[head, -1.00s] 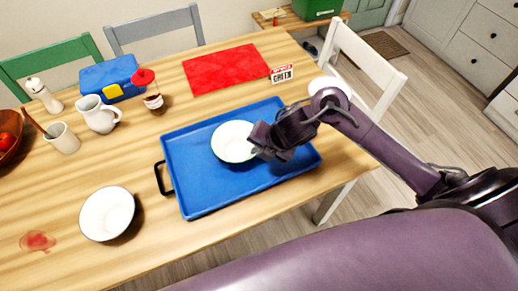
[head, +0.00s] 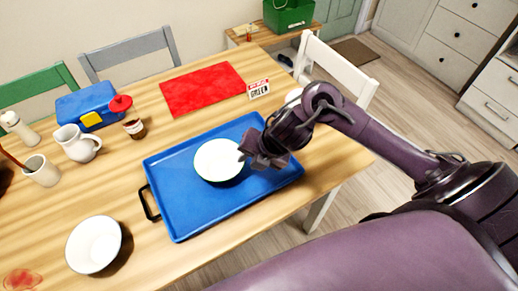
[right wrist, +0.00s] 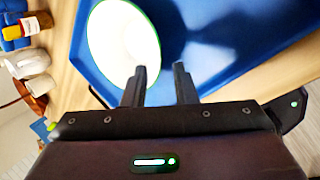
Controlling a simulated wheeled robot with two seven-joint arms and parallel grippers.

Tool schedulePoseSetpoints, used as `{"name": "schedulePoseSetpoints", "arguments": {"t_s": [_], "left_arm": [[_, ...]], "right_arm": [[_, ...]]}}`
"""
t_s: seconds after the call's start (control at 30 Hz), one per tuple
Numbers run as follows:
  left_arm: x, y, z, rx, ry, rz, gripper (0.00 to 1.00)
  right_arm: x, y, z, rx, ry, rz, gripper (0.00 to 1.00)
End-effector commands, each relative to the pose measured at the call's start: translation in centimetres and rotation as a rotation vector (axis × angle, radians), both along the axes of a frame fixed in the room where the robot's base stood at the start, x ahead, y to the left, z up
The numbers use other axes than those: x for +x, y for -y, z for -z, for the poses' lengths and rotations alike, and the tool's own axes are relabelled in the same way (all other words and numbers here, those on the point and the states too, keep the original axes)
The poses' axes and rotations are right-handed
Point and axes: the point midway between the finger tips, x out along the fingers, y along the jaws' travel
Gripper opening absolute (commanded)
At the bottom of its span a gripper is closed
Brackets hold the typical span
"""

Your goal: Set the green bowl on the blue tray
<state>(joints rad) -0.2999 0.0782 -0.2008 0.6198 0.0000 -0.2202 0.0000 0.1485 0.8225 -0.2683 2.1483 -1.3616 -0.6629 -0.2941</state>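A bowl with a white inside and a thin green rim (head: 216,158) sits on the blue tray (head: 190,213), left of the tray's middle. It also shows in the right wrist view (right wrist: 122,38). My right gripper (head: 250,156) is at the bowl's right edge, low over the tray. In the right wrist view its two fingers (right wrist: 160,78) stand apart, with blue tray surface between them. My left gripper is not in view.
A second white bowl (head: 94,245) stands on the table left of the tray. A white jug (head: 76,144), a cup (head: 41,170), a sauce bottle (head: 133,125) and a blue box (head: 88,104) stand at the back left. A red mat (head: 203,87) and a small sign (head: 258,89) lie behind the tray.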

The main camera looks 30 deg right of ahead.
Motion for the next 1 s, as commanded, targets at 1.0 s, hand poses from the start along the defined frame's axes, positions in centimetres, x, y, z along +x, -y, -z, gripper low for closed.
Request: {"name": "schedulePoseSetpoints", "arguments": {"t_s": [1.0], "left_arm": [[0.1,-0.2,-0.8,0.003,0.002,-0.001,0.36]], "right_arm": [[-2.4,1.7,-5.4,0.000,0.000,0.001,0.26]]}}
